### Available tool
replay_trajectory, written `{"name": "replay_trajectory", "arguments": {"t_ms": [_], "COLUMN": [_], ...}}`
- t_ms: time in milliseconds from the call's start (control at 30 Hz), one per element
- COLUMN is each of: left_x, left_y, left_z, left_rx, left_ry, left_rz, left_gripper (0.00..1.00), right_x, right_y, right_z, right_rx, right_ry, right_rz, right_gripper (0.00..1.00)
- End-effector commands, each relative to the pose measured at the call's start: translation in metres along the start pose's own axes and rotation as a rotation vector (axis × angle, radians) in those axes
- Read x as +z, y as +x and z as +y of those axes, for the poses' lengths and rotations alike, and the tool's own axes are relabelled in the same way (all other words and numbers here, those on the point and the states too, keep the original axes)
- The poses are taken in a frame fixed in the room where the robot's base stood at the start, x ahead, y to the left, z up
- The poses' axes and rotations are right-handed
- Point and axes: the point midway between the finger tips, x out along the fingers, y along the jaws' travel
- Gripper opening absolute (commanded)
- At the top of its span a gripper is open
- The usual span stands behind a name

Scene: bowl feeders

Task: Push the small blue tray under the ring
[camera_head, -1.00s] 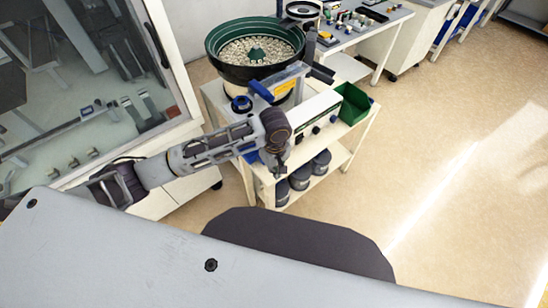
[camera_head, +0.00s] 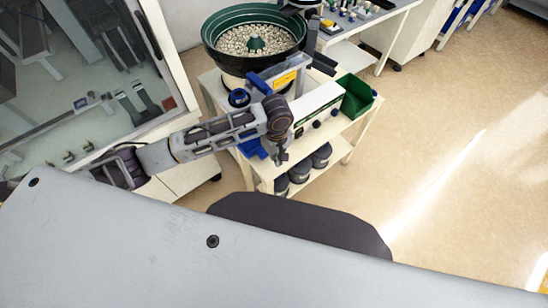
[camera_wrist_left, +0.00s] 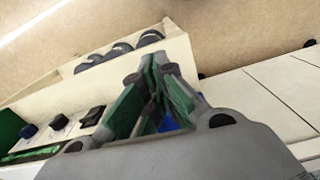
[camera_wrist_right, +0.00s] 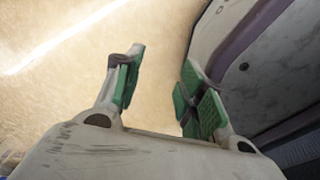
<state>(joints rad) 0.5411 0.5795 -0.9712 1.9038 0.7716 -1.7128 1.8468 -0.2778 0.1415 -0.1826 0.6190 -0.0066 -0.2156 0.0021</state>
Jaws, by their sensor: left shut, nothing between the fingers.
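The small blue tray (camera_head: 252,148) shows as a blue patch on the near left of the white cart top, partly covered by my left arm. I cannot clearly make out the ring; a round blue-and-black part (camera_head: 238,97) sits below the feeder bowl, behind the arm. My left gripper (camera_head: 281,157) points down at the cart's near edge, right of the tray. It is shut and empty. In the left wrist view, a bit of blue (camera_wrist_left: 169,124) shows behind the fingers (camera_wrist_left: 155,90); contact cannot be told. My right gripper (camera_wrist_right: 162,88) is open and empty above the floor.
The green feeder bowl (camera_head: 254,38) full of pale parts stands at the cart's back. A white control box (camera_head: 317,105) and a green bin (camera_head: 360,97) are on the right. Dark containers (camera_head: 300,172) fill the lower shelf. A glass cabinet (camera_head: 80,85) stands left; floor is free right.

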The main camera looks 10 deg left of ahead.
Motion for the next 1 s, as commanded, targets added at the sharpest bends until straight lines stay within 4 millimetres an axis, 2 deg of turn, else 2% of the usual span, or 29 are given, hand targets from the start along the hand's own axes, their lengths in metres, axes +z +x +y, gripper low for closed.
{"name": "replay_trajectory", "arguments": {"t_ms": [467,733,900,1000], "left_x": [0.0,0.0,-0.022,-0.03], "left_y": [0.058,0.093,0.093,0.093], "left_z": [-0.001,-0.001,-0.001,-0.001], "left_rx": [-0.004,-0.003,-0.002,-0.001], "left_ry": [-0.001,-0.001,-0.002,-0.001], "left_rz": [0.001,0.001,0.004,0.003], "left_gripper": [0.0,0.0,0.0,0.0], "right_x": [-0.025,-0.033,-0.034,-0.034], "right_y": [0.005,0.007,0.006,0.007], "right_z": [0.016,0.006,-0.008,-0.009], "right_rx": [0.017,0.008,-0.008,-0.008], "right_ry": [-0.004,0.001,0.007,0.008], "right_rz": [0.026,0.028,0.031,0.029], "right_gripper": [0.4,0.4,0.4,0.4]}}
